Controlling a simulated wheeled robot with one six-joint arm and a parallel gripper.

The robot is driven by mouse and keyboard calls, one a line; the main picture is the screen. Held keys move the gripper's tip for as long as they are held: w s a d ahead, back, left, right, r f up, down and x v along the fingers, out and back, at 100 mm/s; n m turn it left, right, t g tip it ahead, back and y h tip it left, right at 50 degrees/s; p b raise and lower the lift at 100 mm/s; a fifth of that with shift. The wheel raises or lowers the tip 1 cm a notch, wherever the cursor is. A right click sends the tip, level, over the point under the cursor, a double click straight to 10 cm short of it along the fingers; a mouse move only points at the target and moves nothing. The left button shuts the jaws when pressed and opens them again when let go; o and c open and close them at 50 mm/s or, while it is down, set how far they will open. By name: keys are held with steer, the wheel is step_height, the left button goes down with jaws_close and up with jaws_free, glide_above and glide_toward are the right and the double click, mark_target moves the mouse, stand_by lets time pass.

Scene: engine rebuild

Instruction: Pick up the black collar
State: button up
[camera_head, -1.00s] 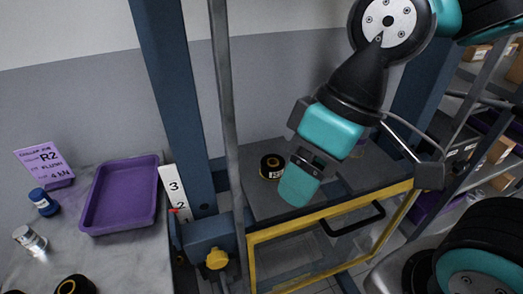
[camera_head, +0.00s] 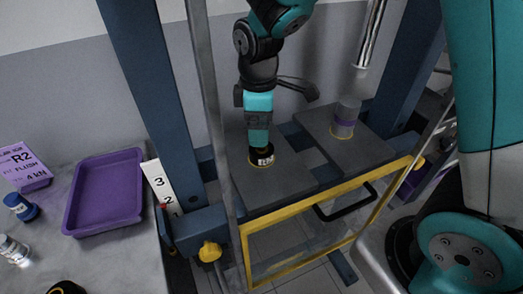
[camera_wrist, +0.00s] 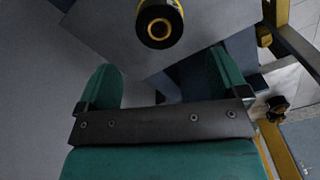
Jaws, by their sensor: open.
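A black collar (camera_head: 262,161) with a yellow ring and a white label sits on the left grey plate (camera_head: 290,180) of the press. My gripper (camera_head: 259,140) points down just behind and above it in the head view, hiding part of its top. In the wrist view the collar (camera_wrist: 159,22) shows at the top edge, with a yellow-rimmed bore. My two teal fingers (camera_wrist: 165,82) are spread apart there with nothing between them. The collar lies beyond the fingers in that picture, roughly midway across.
A grey cylinder with a purple band (camera_head: 345,118) stands on the right plate, below a shiny rod (camera_head: 370,35). A yellow-framed guard (camera_head: 330,228) and blue posts surround the plates. On the bench at left are a purple tray (camera_head: 105,192) and another dark round part (camera_head: 67,288).

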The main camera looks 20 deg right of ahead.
mark_target(261, 149)
step_height(261, 149, down, 8)
steer(key=shift+s+d+p, duration=0.1)
steer(key=shift+d+p, duration=0.05)
steer(key=shift+p, duration=0.65)
steer(key=c, duration=1.1)
steer(key=shift+c, duration=0.8)
steer(key=shift+r, duration=0.15)
